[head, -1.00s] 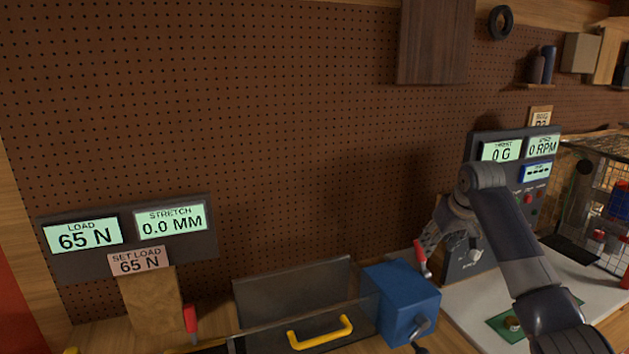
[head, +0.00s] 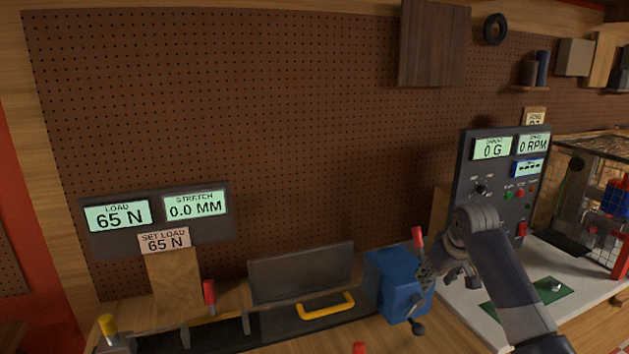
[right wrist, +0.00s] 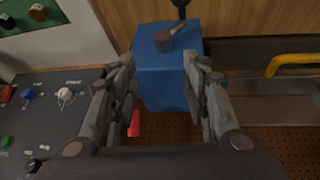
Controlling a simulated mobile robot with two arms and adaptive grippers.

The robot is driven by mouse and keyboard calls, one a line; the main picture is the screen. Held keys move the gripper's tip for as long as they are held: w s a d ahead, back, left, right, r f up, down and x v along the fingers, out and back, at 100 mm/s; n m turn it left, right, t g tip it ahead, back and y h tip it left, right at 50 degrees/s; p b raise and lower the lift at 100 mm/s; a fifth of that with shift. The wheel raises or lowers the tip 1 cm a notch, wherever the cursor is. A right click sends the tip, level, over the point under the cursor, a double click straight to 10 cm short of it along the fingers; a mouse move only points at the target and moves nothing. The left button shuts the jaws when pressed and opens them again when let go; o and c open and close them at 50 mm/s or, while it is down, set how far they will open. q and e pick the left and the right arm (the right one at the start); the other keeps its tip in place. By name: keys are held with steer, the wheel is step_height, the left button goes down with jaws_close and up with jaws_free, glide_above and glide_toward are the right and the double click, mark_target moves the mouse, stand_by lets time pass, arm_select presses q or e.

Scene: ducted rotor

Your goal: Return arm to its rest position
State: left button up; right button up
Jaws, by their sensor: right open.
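My right arm comes in from the right in the head view. Its gripper (head: 434,279) hangs beside the right side of the blue box (head: 392,291), partly overlapping it in the picture. In the right wrist view the two fingers (right wrist: 158,72) are spread apart with nothing held between them. The blue box (right wrist: 170,80) shows beyond and between them; I cannot tell whether they touch it. My left gripper is not in view.
The grey control panel (head: 467,165) stands behind my right arm. A red handle (head: 418,238) rises behind the blue box. A yellow handle (head: 326,306) lies left of it. The load and stretch display (head: 158,224) is further left. A green plate (head: 553,297) lies on the white bench top.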

steer(key=s+a+f+g, duration=0.1)
steer(key=s+a+f, duration=0.3)
steer(key=s+f, duration=0.6)
steer(key=s+a+f, duration=0.5)
steer(key=s+f, duration=0.5)
steer(key=s, duration=0.1)
steer(key=s+f+m+g, duration=0.1)
steer(key=s, duration=2.4)
step_height(320, 180, down, 30)
steer(key=s+g+b, duration=0.1)
steer(key=s+b, duration=0.2)
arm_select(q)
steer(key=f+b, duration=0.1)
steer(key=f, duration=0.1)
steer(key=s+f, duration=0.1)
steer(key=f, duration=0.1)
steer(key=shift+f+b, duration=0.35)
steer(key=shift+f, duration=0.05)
arm_select(e)
steer(key=s+d+f, duration=0.1)
steer(key=s+f, duration=0.7)
steer(key=s+d+f+g, duration=0.1)
steer(key=s+d+f, duration=0.1)
steer(key=s+f, duration=0.6)
steer(key=shift+s+d+f+g, duration=0.2)
steer(key=shift+d+f+g, duration=0.1)
steer(key=shift+f, duration=0.4)
